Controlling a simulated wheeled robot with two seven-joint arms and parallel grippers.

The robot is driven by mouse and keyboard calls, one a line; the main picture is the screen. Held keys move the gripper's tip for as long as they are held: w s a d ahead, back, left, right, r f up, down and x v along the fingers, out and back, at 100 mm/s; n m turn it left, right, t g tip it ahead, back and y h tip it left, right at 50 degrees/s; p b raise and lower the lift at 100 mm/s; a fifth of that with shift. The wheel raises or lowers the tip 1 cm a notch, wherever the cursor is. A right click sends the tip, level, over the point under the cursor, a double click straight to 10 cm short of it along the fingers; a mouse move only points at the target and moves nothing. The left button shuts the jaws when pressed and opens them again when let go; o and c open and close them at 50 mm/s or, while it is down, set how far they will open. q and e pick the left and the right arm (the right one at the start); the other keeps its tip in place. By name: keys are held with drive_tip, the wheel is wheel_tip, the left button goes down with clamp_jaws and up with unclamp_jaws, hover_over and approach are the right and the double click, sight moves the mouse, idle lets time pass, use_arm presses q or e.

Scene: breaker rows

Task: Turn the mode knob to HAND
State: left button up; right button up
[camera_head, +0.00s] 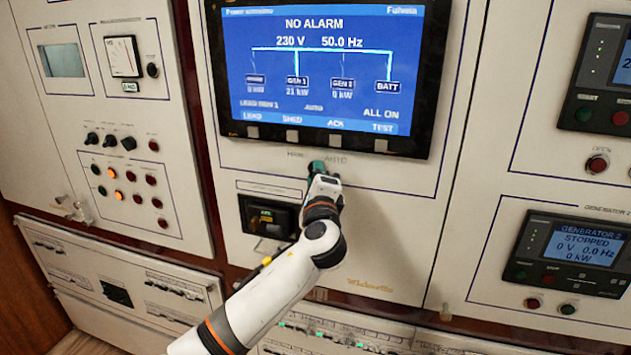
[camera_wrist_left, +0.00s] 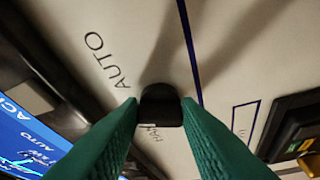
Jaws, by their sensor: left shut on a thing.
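The mode knob (camera_wrist_left: 160,104) is small and black, on the pale panel below the big screen. In the left wrist view the AUTO label (camera_wrist_left: 108,62) lies up and left of it. The HAND label (camera_wrist_left: 152,133) is partly hidden just below it. My left gripper (camera_head: 317,168) has green fingers, one on each side of the knob, shut on it. In the head view the gripper covers the knob, between the HAND label (camera_head: 294,154) and the AUTO label (camera_head: 336,160). I cannot tell for certain which way the knob points. My right gripper is not in view.
The screen (camera_head: 325,65) reads NO ALARM, with several buttons (camera_head: 335,140) along its lower bezel, just above my gripper. A dark breaker unit (camera_head: 268,217) sits left of my wrist. A generator panel (camera_head: 565,255) is at the right, and small knobs (camera_head: 110,140) are at the left.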

use_arm(q)
drive_tip(key=shift+r+n+g+h+p, duration=0.15)
drive_tip(key=shift+n+g+p, duration=0.45)
drive_tip(key=shift+n, duration=1)
drive_tip(key=shift+r+n+g+h+p, duration=0.15)
drive_tip(key=shift+n+g+p, duration=0.35)
drive_tip(key=shift+n, duration=1.1)
drive_tip(key=shift+r+n+g+h+p, duration=0.15)
drive_tip(key=shift+n+g+p, duration=0.2)
drive_tip(key=shift+n+g, duration=0.85)
drive_tip(key=shift+n+t, duration=0.3)
drive_tip(key=shift+n, duration=0.2)
drive_tip(key=o, duration=0.9)
drive_tip(key=shift+o, duration=0.3)
drive_tip(key=shift+a+r, duration=0.1)
